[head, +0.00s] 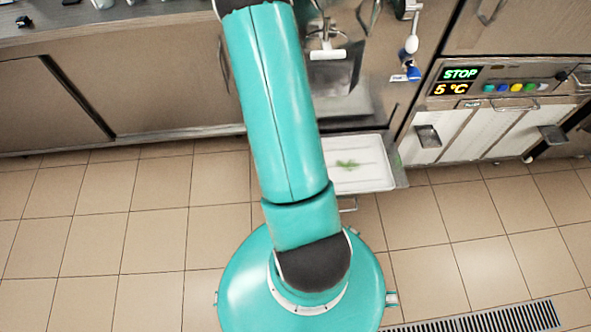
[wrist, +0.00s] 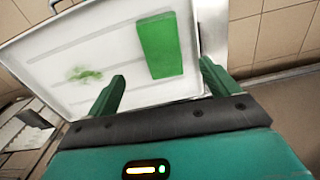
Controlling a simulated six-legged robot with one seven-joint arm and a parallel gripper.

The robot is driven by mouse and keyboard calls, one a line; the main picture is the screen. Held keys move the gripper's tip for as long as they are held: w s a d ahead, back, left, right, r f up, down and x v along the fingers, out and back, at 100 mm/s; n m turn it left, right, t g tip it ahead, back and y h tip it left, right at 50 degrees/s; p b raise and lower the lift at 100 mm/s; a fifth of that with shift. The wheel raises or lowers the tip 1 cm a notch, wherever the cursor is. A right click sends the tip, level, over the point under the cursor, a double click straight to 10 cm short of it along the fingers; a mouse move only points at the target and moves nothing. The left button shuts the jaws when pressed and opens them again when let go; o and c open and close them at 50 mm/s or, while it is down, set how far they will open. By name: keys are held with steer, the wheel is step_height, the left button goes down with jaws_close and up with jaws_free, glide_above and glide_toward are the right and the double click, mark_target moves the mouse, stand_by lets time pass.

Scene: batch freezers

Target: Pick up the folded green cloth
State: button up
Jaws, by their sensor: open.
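The folded green cloth (wrist: 161,46) lies flat in a white tray (wrist: 60,48), near the tray's right side in the wrist view. My gripper (wrist: 160,92) is open and empty, with its two green fingers apart. The cloth is beyond the fingertips and not between them; I cannot tell the exact gap. In the head view the tray (head: 372,181) shows beside my arm, and the cloth and my gripper are hidden there.
A green smear (wrist: 84,74) marks the tray floor left of the cloth. The freezer panel (head: 500,85) reading STOP and 5 °C stands at the right. Steel cabinets (head: 150,80) line the back. The tiled floor (head: 100,230) is clear, with a drain grate (head: 490,320) at the lower right.

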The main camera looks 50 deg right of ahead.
step_height(320, 180, down, 9)
steer(key=shift+w+r, duration=0.15)
steer(key=c, duration=1.1)
steer(key=shift+o, duration=0.2)
steer(key=shift+r, duration=0.4)
steer(key=r, duration=0.3)
steer(key=shift+s, duration=0.2)
steer(key=s+r, duration=0.2)
steer(key=r, duration=0.1)
steer(key=s+r, duration=0.1)
steer(key=shift+s+a+r, duration=0.25)
steer(key=shift+s+a, duration=0.05)
steer(key=shift+s, duration=0.05)
steer(key=s+a+r, duration=0.1)
steer(key=s+r, duration=0.3)
steer(key=s, duration=0.5)
steer(key=shift+s+a+r, duration=0.35)
steer(key=shift+a+r, duration=0.05)
